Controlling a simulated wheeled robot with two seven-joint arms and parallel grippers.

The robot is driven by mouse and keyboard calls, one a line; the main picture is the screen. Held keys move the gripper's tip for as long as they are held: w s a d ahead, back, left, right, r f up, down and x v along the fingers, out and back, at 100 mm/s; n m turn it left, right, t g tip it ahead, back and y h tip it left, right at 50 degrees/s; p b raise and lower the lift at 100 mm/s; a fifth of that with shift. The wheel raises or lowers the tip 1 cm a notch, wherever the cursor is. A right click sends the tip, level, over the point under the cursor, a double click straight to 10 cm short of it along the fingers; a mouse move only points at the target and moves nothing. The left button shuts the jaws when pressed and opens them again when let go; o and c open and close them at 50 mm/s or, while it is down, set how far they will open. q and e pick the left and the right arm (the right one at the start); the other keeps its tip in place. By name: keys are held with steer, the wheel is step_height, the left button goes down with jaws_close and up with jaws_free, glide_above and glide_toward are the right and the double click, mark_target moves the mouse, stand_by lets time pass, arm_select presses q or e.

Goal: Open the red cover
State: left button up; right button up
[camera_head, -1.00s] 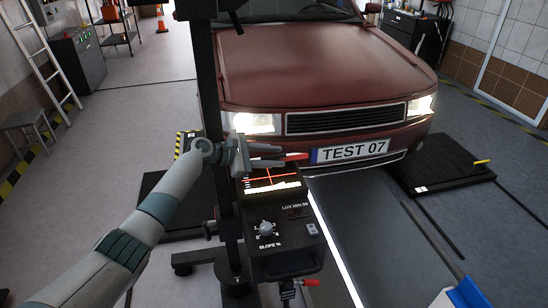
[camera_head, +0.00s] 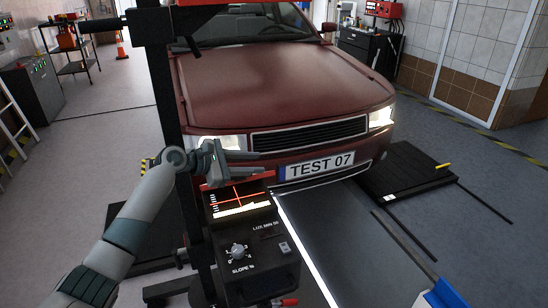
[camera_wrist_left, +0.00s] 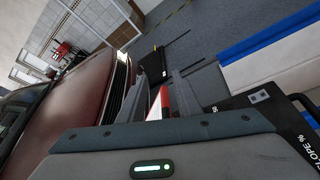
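The red cover (camera_head: 240,180) shows as a thin red strip along the top edge of the lit screen (camera_head: 240,203) on the black tester, which stands in front of the car's left headlight. The screen below it is uncovered. My left gripper (camera_head: 246,163) is just above and behind the strip, its two fingers apart. In the left wrist view, a red and white piece (camera_wrist_left: 164,103), apparently the cover, shows between the fingers (camera_wrist_left: 163,92). I cannot tell whether they touch it. My right gripper is not in view.
The tester's upright post (camera_head: 172,120) stands close to my left arm. The red car (camera_head: 285,85) is right behind the tester. A knob (camera_head: 238,252) sits on the panel below the screen. A blue and white object (camera_head: 440,294) is at lower right.

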arm_select(q)
steer(key=s+d+r, duration=0.3)
steer(key=d+r, duration=0.1)
steer(key=d, duration=0.2)
steer(key=shift+d+r, duration=0.15)
steer(key=shift+d, duration=0.05)
steer(key=shift+s, duration=0.1)
steer(key=shift+c, duration=0.7)
